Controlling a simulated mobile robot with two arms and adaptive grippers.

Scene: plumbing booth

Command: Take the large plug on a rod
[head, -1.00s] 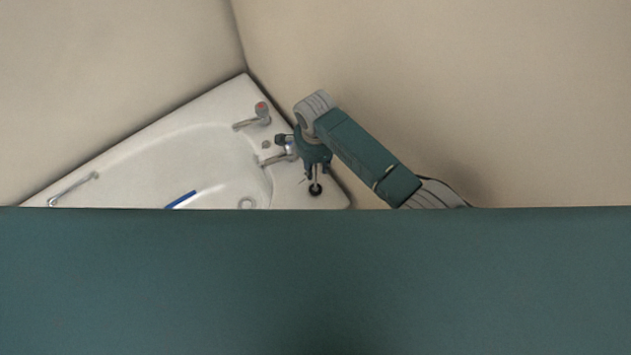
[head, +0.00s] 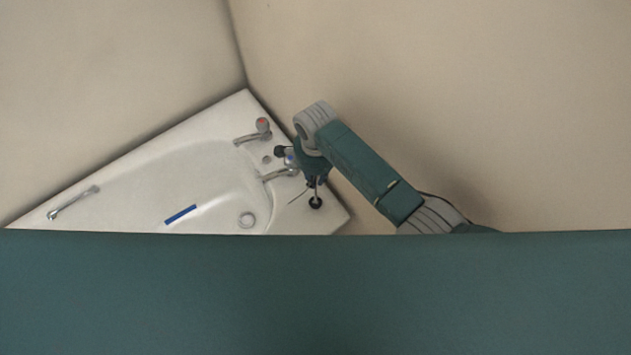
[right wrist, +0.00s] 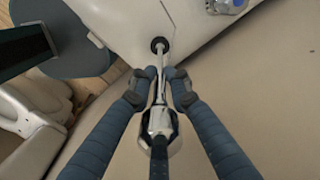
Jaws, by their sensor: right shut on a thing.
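The large plug (head: 316,203) is a round black disc on a thin upright metal rod. It stands on the white basin's corner ledge at the right. It also shows in the right wrist view (right wrist: 158,44), with its rod running between my fingers. My right gripper (head: 317,181) is shut on the rod above the disc; its two blue-grey fingertips also show in the right wrist view (right wrist: 160,76). A shiny chrome part (right wrist: 160,122) lies further up between the fingers. My left gripper is in neither view.
The white basin (head: 150,180) fills the corner between two beige walls. A metal handle (head: 73,202) is at the left.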

